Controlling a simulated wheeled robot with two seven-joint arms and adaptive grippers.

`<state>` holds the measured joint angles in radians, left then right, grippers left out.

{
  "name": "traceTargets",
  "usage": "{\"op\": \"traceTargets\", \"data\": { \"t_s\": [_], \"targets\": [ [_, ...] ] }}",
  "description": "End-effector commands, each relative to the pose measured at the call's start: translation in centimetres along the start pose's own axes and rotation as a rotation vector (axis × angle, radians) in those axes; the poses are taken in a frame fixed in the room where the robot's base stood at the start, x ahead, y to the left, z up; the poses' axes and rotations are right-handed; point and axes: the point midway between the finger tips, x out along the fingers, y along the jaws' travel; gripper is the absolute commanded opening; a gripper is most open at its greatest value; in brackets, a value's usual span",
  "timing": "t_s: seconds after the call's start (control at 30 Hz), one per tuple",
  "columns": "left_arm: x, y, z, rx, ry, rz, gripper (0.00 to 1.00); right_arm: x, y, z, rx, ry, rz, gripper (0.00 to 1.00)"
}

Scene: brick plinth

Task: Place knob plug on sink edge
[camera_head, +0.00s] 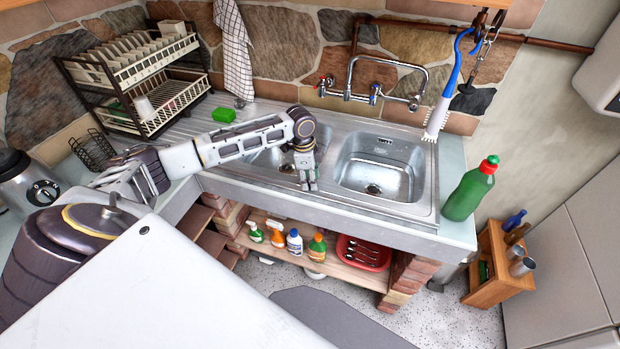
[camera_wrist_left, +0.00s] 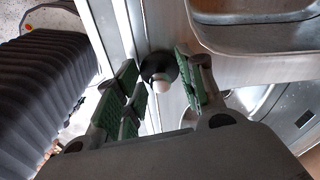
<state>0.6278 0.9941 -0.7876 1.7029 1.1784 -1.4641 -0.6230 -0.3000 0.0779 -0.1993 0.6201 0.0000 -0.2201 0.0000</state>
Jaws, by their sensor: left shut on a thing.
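My left gripper (camera_head: 308,182) points down at the front edge of the steel sink (camera_head: 428,190), close to the divider between its two basins. In the left wrist view the knob plug (camera_wrist_left: 160,70), a dark round disc with a pale knob, is between the green-padded fingertips of my left gripper (camera_wrist_left: 161,88). The gripper is shut on it. In the head view the fingers hide the plug. Whether the plug touches the sink edge cannot be told. My right gripper is not in view.
A green sponge (camera_head: 223,114) lies on the drainboard by the dish rack (camera_head: 150,125). A tap (camera_head: 375,92) stands behind the basins. A green bottle (camera_head: 470,190) stands at the counter's right end. The sink's front rim right of the gripper is clear.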

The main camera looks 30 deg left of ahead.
Motion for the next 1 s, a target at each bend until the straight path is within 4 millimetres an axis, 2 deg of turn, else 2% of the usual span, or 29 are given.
{"op": "traceTargets", "data": {
  "t_s": [0.47, 0.5, 0.63, 0.67, 1.0],
  "targets": [
    [0.44, 0.02, 0.06, 0.001, -0.001, 0.000, 0.17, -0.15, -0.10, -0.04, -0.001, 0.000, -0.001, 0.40],
    [0.46, 0.01, 0.07, 0.001, -0.001, 0.000, 0.41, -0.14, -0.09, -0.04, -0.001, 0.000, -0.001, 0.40],
    [0.47, 0.01, 0.07, 0.001, -0.001, 0.000, 0.58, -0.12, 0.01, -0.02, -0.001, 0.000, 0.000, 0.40],
    [0.46, 0.01, 0.07, 0.001, -0.001, 0.000, 0.60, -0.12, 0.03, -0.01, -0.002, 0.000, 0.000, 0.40],
    [0.41, -0.01, 0.07, 0.001, 0.000, -0.001, 0.60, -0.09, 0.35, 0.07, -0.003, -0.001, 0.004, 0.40]
  ]
}}
